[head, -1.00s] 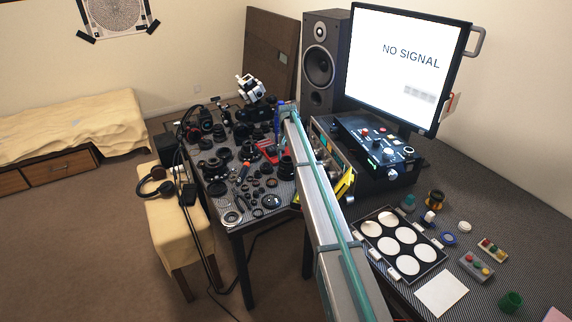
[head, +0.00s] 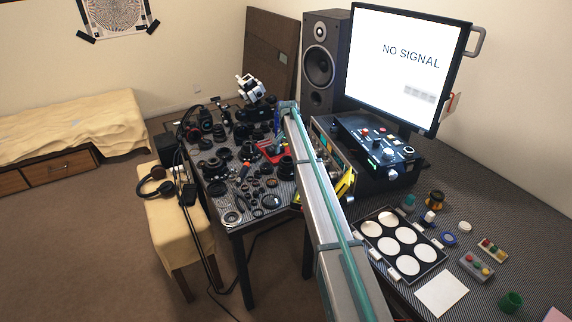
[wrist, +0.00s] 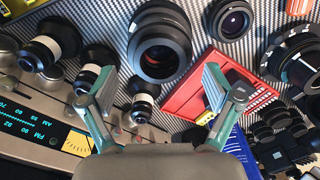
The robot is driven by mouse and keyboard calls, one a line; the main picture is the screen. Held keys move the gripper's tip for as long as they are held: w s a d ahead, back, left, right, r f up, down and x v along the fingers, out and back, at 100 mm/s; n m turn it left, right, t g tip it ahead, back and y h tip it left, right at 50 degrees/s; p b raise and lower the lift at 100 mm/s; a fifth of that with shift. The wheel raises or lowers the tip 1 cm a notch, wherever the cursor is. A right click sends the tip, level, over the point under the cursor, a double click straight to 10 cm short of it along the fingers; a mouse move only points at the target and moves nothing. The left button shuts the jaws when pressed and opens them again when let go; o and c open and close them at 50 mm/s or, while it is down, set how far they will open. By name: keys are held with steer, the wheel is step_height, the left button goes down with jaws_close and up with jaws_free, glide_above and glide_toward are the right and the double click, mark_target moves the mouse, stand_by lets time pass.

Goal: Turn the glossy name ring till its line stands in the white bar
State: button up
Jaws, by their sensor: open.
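A large black lens (wrist: 160,50) stands at the top middle of the wrist view, with dark rings around an orange-brown inner opening. I cannot tell which ring is the glossy name ring, and I make out neither its line nor a white bar. My gripper (wrist: 158,88) is open and empty, its two teal-and-grey fingers spread wide. The large lens lies beyond the fingertips, roughly between them in the picture, and no contact shows. In the head view my arm hides part of the bench around the gripper.
A red tray (wrist: 183,106) lies right of the large lens. Several black-and-silver lens parts, such as one at left (wrist: 49,47), crowd the patterned bench. A radio dial (wrist: 40,125) fills the lower left. In the head view, a monitor (head: 405,60) stands behind.

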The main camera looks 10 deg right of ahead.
step_height(320, 180, up, 10)
steer(key=s+f+n, duration=0.2)
steer(key=s+f, duration=0.7)
steer(key=s, duration=0.5)
steer(key=s+f+n, duration=0.2)
steer(key=s+f, duration=0.6)
steer(key=s, duration=0.7)
steer(key=s+f+n, duration=0.2)
steer(key=s+f, duration=0.1)
steer(key=s, duration=1.1)
steer(key=s+f+n, duration=0.1)
steer(key=s+f, duration=0.3)
steer(key=s, duration=1)
steer(key=s+f+g, duration=0.3)
steer(key=s+f, duration=0.6)
steer(key=s, duration=0.4)
steer(key=s+f+g, duration=0.3)
steer(key=s+f, duration=0.6)
steer(key=s, duration=0.5)
steer(key=shift+s+g, duration=0.2)
steer(key=shift+g, duration=0.2)
